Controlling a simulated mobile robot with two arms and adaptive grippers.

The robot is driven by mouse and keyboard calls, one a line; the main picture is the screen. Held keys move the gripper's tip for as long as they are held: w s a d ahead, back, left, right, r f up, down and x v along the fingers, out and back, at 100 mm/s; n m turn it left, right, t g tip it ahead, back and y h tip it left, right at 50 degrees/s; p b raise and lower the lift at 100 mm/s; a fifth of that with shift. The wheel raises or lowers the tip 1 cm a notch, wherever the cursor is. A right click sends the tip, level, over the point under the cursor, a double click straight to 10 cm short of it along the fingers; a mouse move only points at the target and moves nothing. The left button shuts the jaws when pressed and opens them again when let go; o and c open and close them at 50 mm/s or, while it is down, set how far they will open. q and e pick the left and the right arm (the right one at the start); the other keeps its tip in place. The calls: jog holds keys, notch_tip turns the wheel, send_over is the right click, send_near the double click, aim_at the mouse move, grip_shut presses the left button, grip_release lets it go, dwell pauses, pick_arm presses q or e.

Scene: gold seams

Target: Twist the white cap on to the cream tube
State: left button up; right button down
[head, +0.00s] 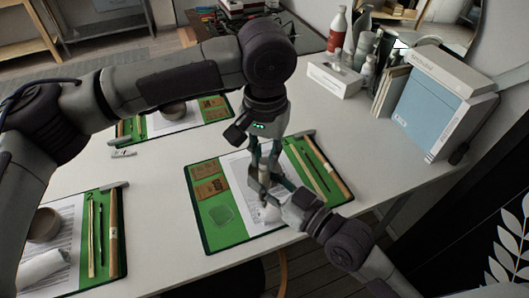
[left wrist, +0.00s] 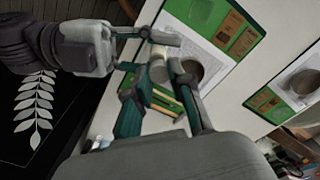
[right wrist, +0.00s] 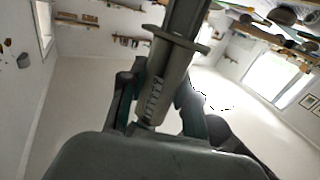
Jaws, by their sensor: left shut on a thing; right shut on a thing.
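My left gripper (head: 264,166) points down over the front right mat, with its fingers closed at the top of the cream tube. The white cap is between these fingertips and mostly hidden by them. My right gripper (head: 274,198) comes in from the lower right, just below the left one, and is shut on the cream tube (right wrist: 157,92). The tube's printed body and wide flat end show in the right wrist view. In the left wrist view a pale cylinder (left wrist: 158,71) sits between the left fingers. Whether the cap is seated on the tube cannot be told.
The green mat (head: 240,240) below holds paper, brown cards and long tools. Two similar mats lie at the left (head: 107,268) and at the back (head: 127,133). Bottles, a white box (head: 334,76) and a blue-and-white file box (head: 432,110) stand at the back right.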

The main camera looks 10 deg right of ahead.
pick_arm(q)
jog(key=m, duration=0.4)
jog(key=shift+m, duration=0.4)
jog(key=m, duration=0.6)
jog(key=o, duration=0.6)
jog(key=shift+o, duration=0.2)
notch_tip(320, 180, up, 4)
jog(key=shift+s+r, duration=0.1)
jog(key=shift+r, duration=0.15)
jog(key=shift+c, duration=0.2)
